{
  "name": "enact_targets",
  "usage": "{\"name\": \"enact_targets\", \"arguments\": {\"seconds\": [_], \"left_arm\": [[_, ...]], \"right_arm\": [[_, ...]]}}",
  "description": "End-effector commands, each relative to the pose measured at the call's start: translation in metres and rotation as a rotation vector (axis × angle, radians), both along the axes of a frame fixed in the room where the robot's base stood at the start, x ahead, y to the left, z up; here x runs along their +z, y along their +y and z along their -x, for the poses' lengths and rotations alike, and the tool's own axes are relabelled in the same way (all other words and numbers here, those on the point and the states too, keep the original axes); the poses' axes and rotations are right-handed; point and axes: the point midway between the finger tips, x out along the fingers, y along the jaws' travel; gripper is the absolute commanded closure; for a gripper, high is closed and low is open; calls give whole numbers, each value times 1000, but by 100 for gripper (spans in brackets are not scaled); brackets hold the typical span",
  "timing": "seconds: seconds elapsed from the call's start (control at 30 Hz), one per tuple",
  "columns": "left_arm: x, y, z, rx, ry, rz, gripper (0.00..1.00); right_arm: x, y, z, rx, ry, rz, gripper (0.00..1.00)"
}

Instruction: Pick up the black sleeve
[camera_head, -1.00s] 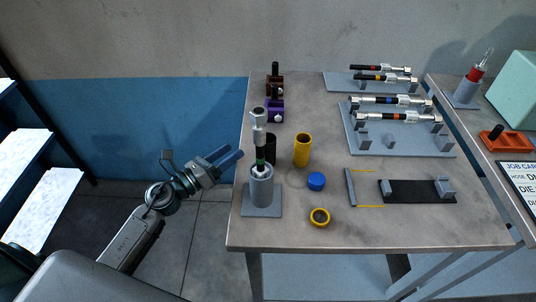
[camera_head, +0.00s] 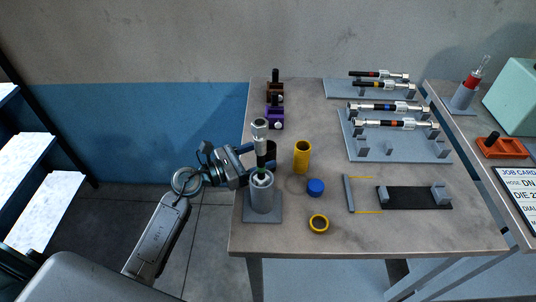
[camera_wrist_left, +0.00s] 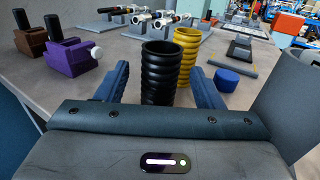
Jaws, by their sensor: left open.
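The black sleeve (camera_wrist_left: 160,75) is a ribbed, open-topped tube standing upright on the table. My left gripper (camera_head: 250,160) is open at the table's left edge, level with the sleeve. In the left wrist view its two blue fingers lie to either side of the sleeve, with the sleeve ahead between them; contact cannot be told. My right gripper is not in view.
A yellow ribbed sleeve (camera_head: 302,156) stands right of the black one. The grey stand (camera_head: 263,200) is close in front of my left gripper. Purple (camera_head: 274,118) and brown (camera_head: 275,90) blocks sit behind.

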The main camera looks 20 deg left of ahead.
Motion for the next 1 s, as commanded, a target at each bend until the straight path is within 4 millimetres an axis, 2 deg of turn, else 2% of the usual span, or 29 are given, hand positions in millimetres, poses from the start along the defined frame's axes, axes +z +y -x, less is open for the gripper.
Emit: {"name": "enact_targets", "arguments": {"seconds": [0.03, 0.17, 0.33, 0.6, 0.67, 0.8, 0.87, 1.0], "left_arm": [[8, -5, -5, 1, -1, 6, 39], [13, -19, -17, 0, 1, 8, 39], [9, -30, -29, 0, 1, 5, 39], [7, -32, -31, 0, 1, 2, 39], [7, -32, -31, 0, 1, 2, 49], [7, -32, -31, 0, 1, 2, 76], [7, -32, -31, 0, 1, 2, 86], [7, -32, -31, 0, 1, 2, 87]], "right_arm": [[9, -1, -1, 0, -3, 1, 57], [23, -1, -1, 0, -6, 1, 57], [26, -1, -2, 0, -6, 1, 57], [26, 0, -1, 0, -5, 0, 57], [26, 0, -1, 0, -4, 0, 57], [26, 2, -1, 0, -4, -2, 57], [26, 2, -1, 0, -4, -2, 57], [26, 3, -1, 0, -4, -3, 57]]}}
